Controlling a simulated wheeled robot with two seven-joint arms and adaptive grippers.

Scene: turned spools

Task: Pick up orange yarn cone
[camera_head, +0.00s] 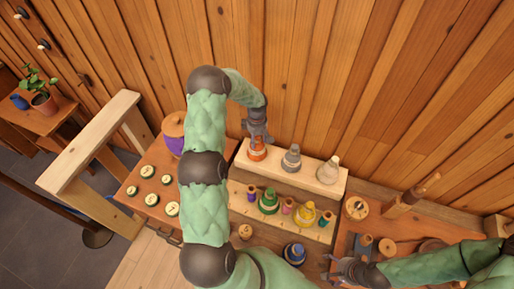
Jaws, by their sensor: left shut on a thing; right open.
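The orange yarn cone (257,154) is at the left end of the pale upper shelf step (308,176). My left gripper (258,141) comes down on it from above and is shut on its top. The cone's upper part is hidden by the fingers. I cannot tell whether its base touches the step. My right gripper (336,270) is open, low at the right, near the front of the right-hand table.
A grey cone (291,158) and a cream cone (328,171) share the upper step. Green (268,201) and yellow (305,214) cones with small spools stand on the lower step. A blue cone (294,253) sits in front. A plank wall rises behind.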

